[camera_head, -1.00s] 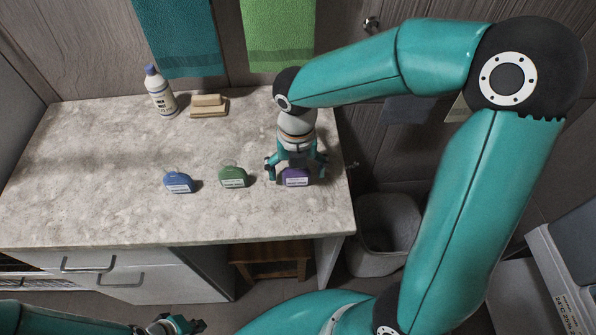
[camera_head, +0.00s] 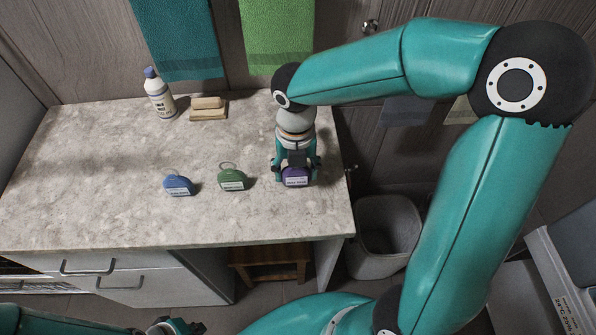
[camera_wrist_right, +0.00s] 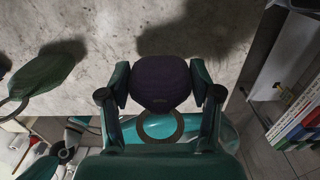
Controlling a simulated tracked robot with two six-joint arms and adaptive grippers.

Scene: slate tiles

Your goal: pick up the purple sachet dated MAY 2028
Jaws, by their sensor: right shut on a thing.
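The purple sachet (camera_head: 296,176) is at the right end of the counter in the head view, with a white label facing the front; its date is too small to read. My right gripper (camera_head: 296,168) is shut on it from above. In the right wrist view the purple sachet (camera_wrist_right: 162,84) sits between the two fingers, its ring below it. Whether it touches the counter I cannot tell. A green sachet (camera_head: 232,179) and a blue sachet (camera_head: 178,185) stand to the left, each with a white label. My left gripper (camera_head: 178,327) is low at the bottom edge, its fingers too small to judge.
The marble counter (camera_head: 90,200) is mostly clear at left. A bottle (camera_head: 160,95) and a sponge on a wooden block (camera_head: 208,108) stand at the back. A grey bin (camera_head: 385,235) is on the floor past the counter's right edge.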

